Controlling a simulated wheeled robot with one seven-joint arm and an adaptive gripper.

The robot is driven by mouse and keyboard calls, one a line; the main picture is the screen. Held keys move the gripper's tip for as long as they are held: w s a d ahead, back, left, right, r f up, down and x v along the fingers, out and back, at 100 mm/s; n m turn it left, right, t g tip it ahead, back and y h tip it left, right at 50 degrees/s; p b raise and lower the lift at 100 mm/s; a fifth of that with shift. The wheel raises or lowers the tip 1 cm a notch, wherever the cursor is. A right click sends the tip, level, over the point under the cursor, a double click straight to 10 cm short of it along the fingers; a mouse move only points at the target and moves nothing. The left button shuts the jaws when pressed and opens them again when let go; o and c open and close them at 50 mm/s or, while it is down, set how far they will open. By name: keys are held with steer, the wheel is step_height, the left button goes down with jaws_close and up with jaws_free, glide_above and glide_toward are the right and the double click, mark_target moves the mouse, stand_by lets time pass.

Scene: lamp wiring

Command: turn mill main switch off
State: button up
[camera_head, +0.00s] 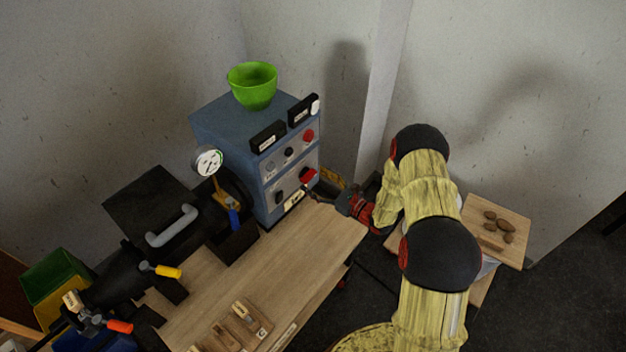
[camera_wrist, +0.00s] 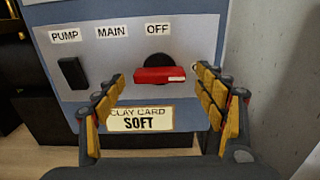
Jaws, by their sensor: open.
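The main switch is a red handle (camera_wrist: 160,75) on a black round disc, on the front of the blue cabinet (camera_head: 225,125). The handle lies horizontal, with a white mark at its right end. An "OFF" label (camera_wrist: 158,29) is above it and a "MAIN" label (camera_wrist: 111,31) is up to its left. In the head view the red handle (camera_head: 307,175) is low on the panel. My gripper (camera_wrist: 160,88) is open, with its yellow-padded fingers to the left and right of the handle in the wrist view. I cannot tell whether they touch it. My gripper (camera_head: 318,192) is in front of the cabinet.
A black pump switch (camera_wrist: 73,73) is left of the handle. A green bowl (camera_head: 252,85) stands on the cabinet. The wooden bench (camera_head: 300,245) lies in front. A wall is close on the right.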

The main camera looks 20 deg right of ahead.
steer(key=shift+x, duration=0.8)
steer(key=c, duration=0.3)
steer(key=c, duration=0.8)
steer(key=shift+c, duration=0.3)
steer(key=shift+f+n+b, duration=0.1)
steer(key=shift+n+b, duration=0.2)
steer(key=n+b, duration=1.5)
steer(key=n, duration=0.2)
steer(key=shift+a, duration=0.1)
steer(key=shift+n, duration=0.3)
